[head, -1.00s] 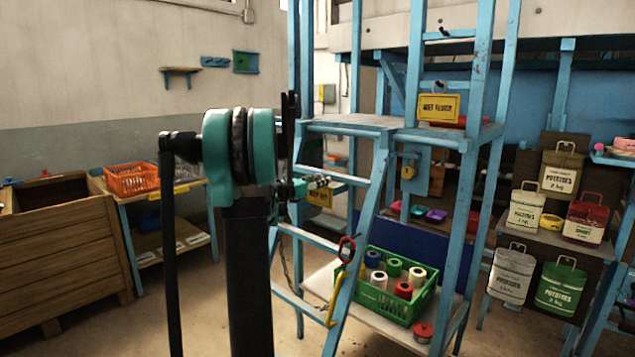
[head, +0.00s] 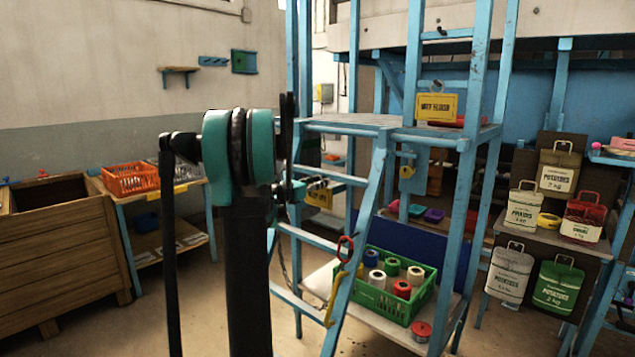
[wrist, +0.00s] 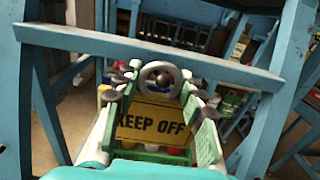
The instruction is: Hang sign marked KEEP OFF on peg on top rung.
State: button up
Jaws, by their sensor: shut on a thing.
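The yellow KEEP OFF sign (wrist: 150,125) is between the fingers of my gripper (wrist: 158,108), which is shut on it. Its grey ring (wrist: 160,73) stands at the far end, near the fingertips. In the head view my gripper (head: 318,184) is small beside the blue ladder, with the yellow sign (head: 319,197) just below it, partly hidden. A blue bar (wrist: 150,45) crosses beyond the fingers in the wrist view. A dark peg (head: 443,31) sticks out of a high rung (head: 460,34) between the blue uprights. A WET FLOOR sign (head: 436,107) hangs at the rung below.
The sloping blue ladder (head: 354,255) stands close to my gripper, with a red ring and yellow hook (head: 340,270) on its side. A green crate (head: 400,312) of spools sits on a low shelf. Potato sacks (head: 557,285) hang at right. Floor at left centre is clear.

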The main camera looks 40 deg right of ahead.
dwell(0.4)
jog(key=o, duration=1.2)
jog(key=shift+c, duration=0.2)
jog(key=shift+a, duration=0.1)
jog(key=a, duration=0.8)
jog(key=shift+s+a, duration=0.4)
dwell(0.4)
dwell(0.5)
